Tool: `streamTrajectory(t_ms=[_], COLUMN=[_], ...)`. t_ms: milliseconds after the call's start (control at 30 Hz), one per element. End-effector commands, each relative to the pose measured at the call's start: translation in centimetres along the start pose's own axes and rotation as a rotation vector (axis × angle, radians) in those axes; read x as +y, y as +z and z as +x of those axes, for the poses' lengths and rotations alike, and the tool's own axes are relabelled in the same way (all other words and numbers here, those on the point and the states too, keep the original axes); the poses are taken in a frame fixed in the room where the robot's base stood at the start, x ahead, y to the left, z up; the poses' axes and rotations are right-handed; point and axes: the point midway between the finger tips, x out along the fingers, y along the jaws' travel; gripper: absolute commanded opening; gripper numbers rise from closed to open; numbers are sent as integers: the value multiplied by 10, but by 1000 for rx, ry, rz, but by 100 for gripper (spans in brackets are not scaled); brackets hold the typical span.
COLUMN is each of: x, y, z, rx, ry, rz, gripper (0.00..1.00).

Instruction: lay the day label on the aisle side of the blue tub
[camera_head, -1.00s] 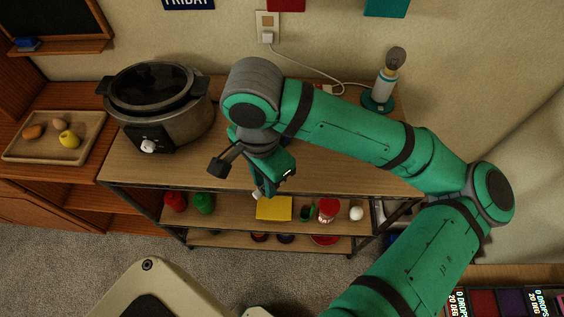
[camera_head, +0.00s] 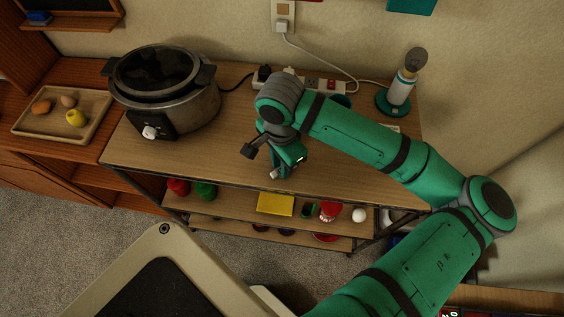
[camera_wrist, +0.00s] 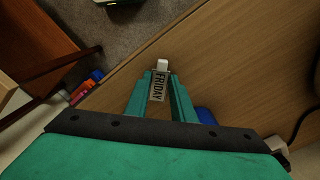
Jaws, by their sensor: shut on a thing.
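The day label (camera_wrist: 157,92), a small pale plate reading FRIDAY, is held between the two green fingers of my gripper (camera_wrist: 159,98) in the wrist view. A white piece (camera_wrist: 162,65) shows at its far end. In the head view, my gripper (camera_head: 280,172) hangs over the front part of the wooden table top, and the label is too small to read there. A blue object (camera_wrist: 205,115) is partly hidden behind the right finger in the wrist view; I cannot tell whether it is the blue tub. No blue tub is clearly seen in the head view.
A slow cooker (camera_head: 165,88) stands left on the table top (camera_head: 235,150). A white-and-teal bottle-like object (camera_head: 400,92) and a power strip (camera_head: 318,84) are at the back. Lower shelves hold a yellow block (camera_head: 275,204) and red and green items. A food tray (camera_head: 60,116) lies far left.

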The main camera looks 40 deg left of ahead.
Motion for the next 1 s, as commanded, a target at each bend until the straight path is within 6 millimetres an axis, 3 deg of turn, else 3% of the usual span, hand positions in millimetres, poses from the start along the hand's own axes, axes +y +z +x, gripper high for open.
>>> streamTrajectory(t_ms=[467, 500, 533, 867, 1000], x=[0, 0, 0, 1, 0], y=[0, 0, 0, -1, -1], z=[8, 8, 8, 6, -3], rx=[-1, 0, 0, 1, 2], ry=[0, 0, 0, 0, -2], rz=[-1, 0, 0, 2, 2], gripper=[2, 32, 39, 41, 41])
